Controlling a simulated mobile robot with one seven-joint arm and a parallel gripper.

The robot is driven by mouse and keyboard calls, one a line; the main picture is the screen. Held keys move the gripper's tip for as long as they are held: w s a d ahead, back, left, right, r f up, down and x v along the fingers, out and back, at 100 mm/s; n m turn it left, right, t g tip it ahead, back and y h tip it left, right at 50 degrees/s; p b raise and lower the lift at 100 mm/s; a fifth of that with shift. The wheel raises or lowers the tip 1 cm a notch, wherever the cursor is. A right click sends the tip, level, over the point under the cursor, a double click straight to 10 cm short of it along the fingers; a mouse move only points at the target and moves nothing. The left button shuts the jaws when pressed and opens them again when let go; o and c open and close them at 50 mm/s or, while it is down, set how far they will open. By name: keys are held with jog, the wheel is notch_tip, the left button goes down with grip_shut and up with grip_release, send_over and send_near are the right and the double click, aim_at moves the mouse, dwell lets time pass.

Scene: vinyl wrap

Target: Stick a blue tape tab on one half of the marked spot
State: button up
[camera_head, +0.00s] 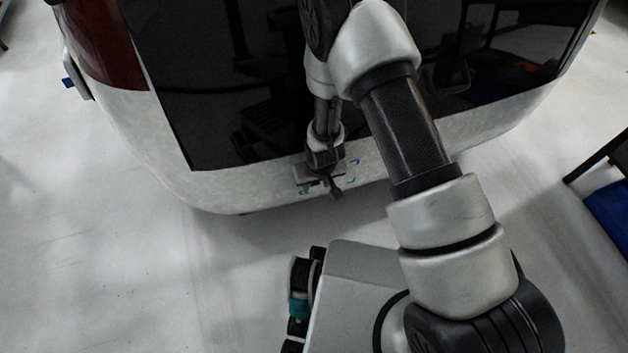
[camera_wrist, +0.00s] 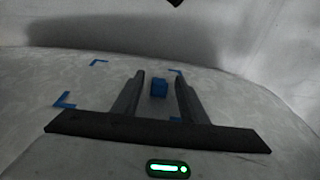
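In the wrist view my gripper (camera_wrist: 160,76) has its two dark fingers apart. A small blue tab (camera_wrist: 158,88) shows between them, with a gap on each side; it appears to be on the pale panel (camera_wrist: 225,90). Blue corner marks frame the spot: one at far left (camera_wrist: 98,63), one at near left (camera_wrist: 64,100), and two partly hidden by the right finger. In the head view my gripper (camera_head: 335,187) is at the white lower rear panel (camera_head: 230,190) of the vehicle, with small blue marks (camera_head: 355,162) beside it. The tab cannot be made out there.
The vehicle's dark glossy rear window (camera_head: 210,110) lies just above the panel. A red lamp (camera_head: 105,45) is at its left corner. A dark-framed stand with a blue part (camera_head: 610,210) is at the right edge. The pale floor (camera_head: 120,270) is clear at left.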

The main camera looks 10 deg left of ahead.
jog(key=p+v, duration=0.4)
jog(key=v, duration=1.3)
